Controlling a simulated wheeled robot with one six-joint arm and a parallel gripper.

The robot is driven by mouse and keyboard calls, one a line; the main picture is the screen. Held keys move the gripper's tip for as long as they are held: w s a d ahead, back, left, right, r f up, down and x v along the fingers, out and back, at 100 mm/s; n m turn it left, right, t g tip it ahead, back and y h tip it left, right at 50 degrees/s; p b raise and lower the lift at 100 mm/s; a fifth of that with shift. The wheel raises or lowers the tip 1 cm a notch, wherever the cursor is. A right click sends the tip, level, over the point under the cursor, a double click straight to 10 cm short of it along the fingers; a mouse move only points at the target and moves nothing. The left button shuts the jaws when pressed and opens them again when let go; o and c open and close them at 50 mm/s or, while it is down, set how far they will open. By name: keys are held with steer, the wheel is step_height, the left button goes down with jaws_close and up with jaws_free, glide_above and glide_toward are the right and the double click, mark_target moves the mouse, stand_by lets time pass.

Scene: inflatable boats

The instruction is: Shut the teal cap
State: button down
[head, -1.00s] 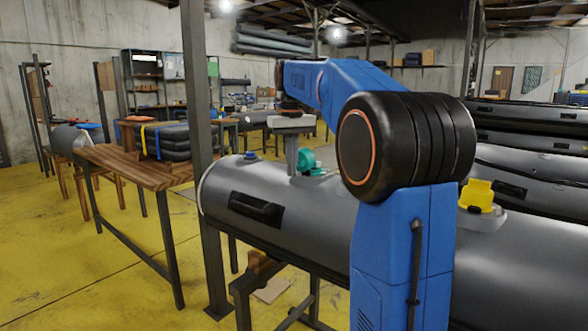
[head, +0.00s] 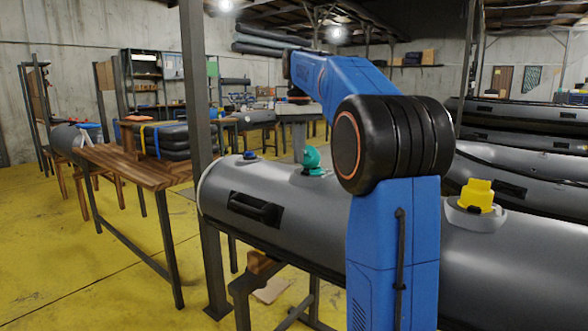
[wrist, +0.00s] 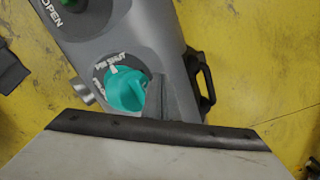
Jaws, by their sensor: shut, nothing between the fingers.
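The teal cap (head: 312,159) sits on top of the grey inflatable tube (head: 310,207), on a dark round base. It also shows in the wrist view (wrist: 125,90), with white lettering beside it that reads SHUT in part. My gripper (head: 299,157) points down just behind and left of the cap in the head view, with its fingers together and empty. In the wrist view the grey fingers stand close beside the cap's right side. I cannot tell whether they touch it. The underside of the cap is hidden.
A blue cap (head: 250,155) lies to the left on the same tube and a yellow cap (head: 477,196) to the right. A black handle (head: 255,208) is on the tube's side. A grey post (head: 197,150) stands at the tube's left end. A wooden table (head: 140,165) stands further left.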

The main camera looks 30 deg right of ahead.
mark_target(308, 148)
steer(key=shift+w+d+r, duration=0.25)
steer(key=shift+d, duration=0.35)
steer(key=shift+w+d+r, duration=0.2)
steer(key=shift+d, duration=0.45)
steer(key=shift+w+d, duration=0.2)
steer(key=shift+d, duration=0.35)
steer(key=shift+w+d, duration=0.2)
steer(key=shift+d, duration=0.3)
steer(key=shift+w+d+f, duration=0.1)
steer(key=shift+w+d, duration=0.05)
steer(key=shift+d, duration=0.3)
steer(key=shift+w+d+f, duration=0.1)
steer(key=shift+w+d, duration=0.05)
steer(key=shift+d, duration=0.3)
